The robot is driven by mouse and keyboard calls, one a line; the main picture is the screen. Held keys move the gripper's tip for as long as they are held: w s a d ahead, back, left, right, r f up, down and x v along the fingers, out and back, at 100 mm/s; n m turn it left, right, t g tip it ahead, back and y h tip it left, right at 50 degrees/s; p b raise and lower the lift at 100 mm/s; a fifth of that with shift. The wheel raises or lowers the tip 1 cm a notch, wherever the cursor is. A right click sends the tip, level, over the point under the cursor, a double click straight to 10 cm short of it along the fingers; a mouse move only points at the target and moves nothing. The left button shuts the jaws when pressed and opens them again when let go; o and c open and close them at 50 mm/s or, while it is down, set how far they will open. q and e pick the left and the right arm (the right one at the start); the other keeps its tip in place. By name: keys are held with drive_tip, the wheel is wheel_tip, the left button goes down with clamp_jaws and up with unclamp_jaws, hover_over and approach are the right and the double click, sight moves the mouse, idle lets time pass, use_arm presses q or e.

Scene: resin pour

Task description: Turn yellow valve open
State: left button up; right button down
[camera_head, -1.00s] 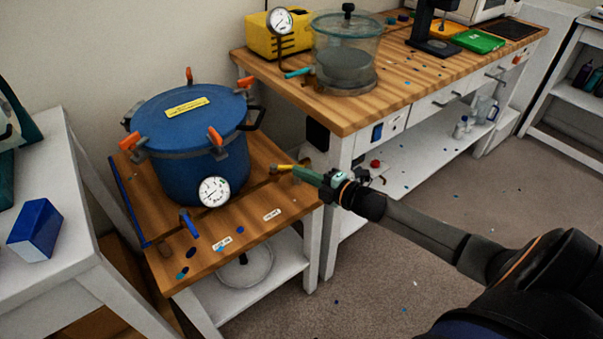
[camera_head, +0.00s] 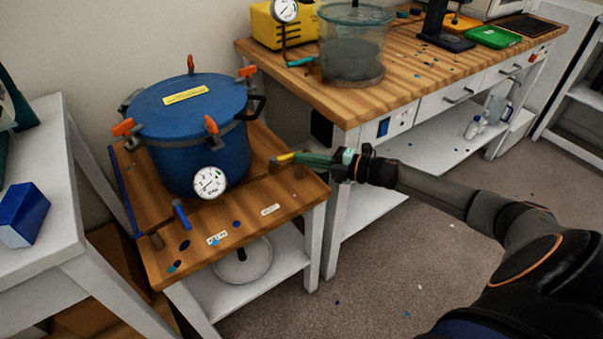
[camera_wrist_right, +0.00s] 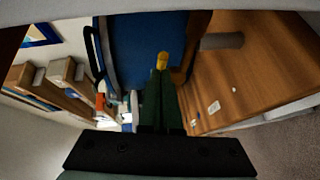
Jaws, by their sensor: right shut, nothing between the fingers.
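The yellow valve (camera_head: 284,157) is a small handle on the wooden stand at the right side of the blue pressure pot (camera_head: 190,130). My right gripper (camera_head: 301,158) has its green fingers shut and empty, with the tips at the right end of the yellow handle. In the right wrist view the yellow handle (camera_wrist_right: 162,60) stands just beyond the closed fingertips (camera_wrist_right: 159,78); I cannot tell whether they touch. A blue handle (camera_head: 180,213) stands at the stand's front. My left gripper is not in view.
A white-faced gauge (camera_head: 210,182) sits on the pot's front. A wooden-topped bench (camera_head: 400,85) with a clear chamber (camera_head: 353,50) and yellow pump (camera_head: 273,27) stands behind on the right. A white table (camera_head: 60,205) is at left.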

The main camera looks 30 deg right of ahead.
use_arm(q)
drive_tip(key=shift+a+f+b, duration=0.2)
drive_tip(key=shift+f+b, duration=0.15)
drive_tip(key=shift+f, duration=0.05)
use_arm(e)
drive_tip(key=shift+w+d, duration=0.35)
drive_tip(key=shift+w, duration=0.3)
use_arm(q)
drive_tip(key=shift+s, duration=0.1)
use_arm(e)
drive_tip(key=shift+w+d, duration=0.1)
drive_tip(key=shift+r, duration=0.1)
